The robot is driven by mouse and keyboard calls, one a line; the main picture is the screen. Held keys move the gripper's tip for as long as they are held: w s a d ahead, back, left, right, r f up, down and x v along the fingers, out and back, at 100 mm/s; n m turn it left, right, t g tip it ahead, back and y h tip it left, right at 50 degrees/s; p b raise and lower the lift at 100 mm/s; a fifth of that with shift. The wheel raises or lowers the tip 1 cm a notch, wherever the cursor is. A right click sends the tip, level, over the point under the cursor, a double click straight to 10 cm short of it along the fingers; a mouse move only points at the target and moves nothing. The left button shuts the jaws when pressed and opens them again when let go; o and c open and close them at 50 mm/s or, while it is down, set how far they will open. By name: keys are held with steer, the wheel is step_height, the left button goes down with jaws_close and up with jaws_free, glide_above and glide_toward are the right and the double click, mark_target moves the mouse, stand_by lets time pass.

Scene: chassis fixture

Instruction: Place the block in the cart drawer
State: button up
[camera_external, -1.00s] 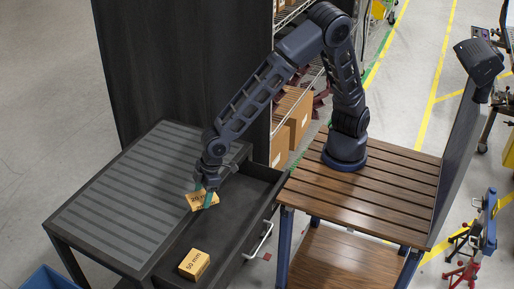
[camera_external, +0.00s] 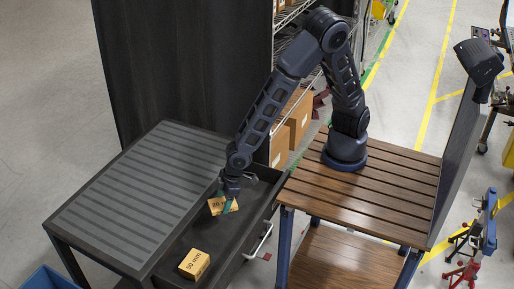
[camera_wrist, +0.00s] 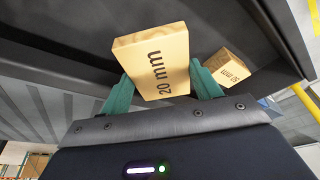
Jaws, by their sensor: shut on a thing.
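My gripper (camera_external: 227,200) is shut on a tan wooden block marked "20 mm" (camera_wrist: 158,62). In the external view this held block (camera_external: 217,206) is over the open cart drawer (camera_external: 178,241). The wrist view shows the green fingers on both sides of the block. Whether the block touches the drawer floor cannot be told. A second tan block, marked "50 mm" (camera_external: 194,264), sits in the front part of the drawer; it also shows in the wrist view (camera_wrist: 231,67).
The cart's ribbed top (camera_external: 140,185) lies left of the drawer. The drawer's handle (camera_external: 260,240) is on its right side. A slatted wooden table (camera_external: 390,195) bears my arm. The drawer floor between the two blocks looks clear.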

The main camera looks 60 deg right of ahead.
mark_target(223, 229)
steer(key=shift+f, duration=6)
steer(key=shift+f, duration=0.1)
steer(key=o, duration=1)
steer(key=v, duration=1.1)
steer(key=shift+s+d+r, duration=0.1)
steer(key=shift+d+r, duration=0.05)
steer(key=shift+r, duration=0.4)
